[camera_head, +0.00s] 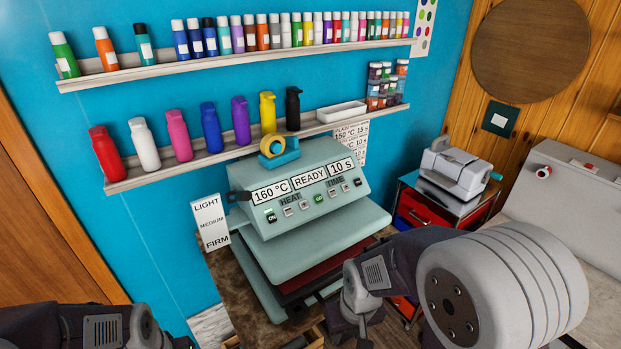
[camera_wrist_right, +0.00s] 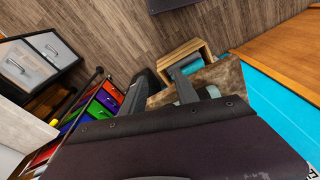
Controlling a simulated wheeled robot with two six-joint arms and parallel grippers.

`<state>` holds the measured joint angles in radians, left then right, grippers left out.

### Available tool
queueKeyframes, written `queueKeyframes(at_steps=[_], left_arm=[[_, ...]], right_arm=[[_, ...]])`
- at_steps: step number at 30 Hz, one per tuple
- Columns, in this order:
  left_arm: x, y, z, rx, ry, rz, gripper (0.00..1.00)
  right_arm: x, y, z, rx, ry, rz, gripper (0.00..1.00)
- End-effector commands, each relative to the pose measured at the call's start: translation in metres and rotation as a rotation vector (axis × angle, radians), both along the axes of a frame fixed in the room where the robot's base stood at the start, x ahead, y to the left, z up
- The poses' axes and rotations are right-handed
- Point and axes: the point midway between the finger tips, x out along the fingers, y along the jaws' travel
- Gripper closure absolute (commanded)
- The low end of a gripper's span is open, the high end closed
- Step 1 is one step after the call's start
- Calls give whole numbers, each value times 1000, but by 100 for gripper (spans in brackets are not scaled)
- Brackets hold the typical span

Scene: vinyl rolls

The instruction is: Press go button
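The green GO button (camera_head: 319,198) is on the sloped front panel of the pale green heat press (camera_head: 340,225). It sits between the HEAT and TIME keys, under displays reading 160 °C, READY and 10 s. My right gripper (camera_wrist_right: 160,82) shows two dark fingers spread apart with nothing held in the right wrist view. In the head view its arm comes in below and right of the press, clear of the button. My left arm is at the bottom left corner; its gripper is mostly cut off by the frame edge.
A tape dispenser (camera_head: 279,151) sits on top of the press. A LIGHT/MEDIUM/FIRM card (camera_head: 210,225) stands left of it. Wall shelves (camera_head: 240,62) hold several bottles. A small machine (camera_head: 455,170) on a red drawer unit stands to the right. Space before the panel is clear.

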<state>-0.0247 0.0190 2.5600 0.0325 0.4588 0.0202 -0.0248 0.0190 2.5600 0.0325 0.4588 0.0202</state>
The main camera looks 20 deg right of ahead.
Motion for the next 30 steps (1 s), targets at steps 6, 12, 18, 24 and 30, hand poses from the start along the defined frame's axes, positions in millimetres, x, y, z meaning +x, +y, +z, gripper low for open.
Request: queueKeyframes(at_steps=[6, 12, 18, 24, 30], left_arm=[[0, 0, 0, 0, 0, 0, 68], [0, 0, 0, 0, 0, 0, 68], [0, 0, 0, 0, 0, 0, 68], [0, 0, 0, 0, 0, 0, 68], [0, 0, 0, 0, 0, 0, 68]], right_arm=[[0, 0, 0, 0, 0, 0, 64], [0, 0, 0, 0, 0, 0, 100], [0, 0, 0, 0, 0, 0, 100], [0, 0, 0, 0, 0, 0, 100], [0, 0, 0, 0, 0, 0, 100]])
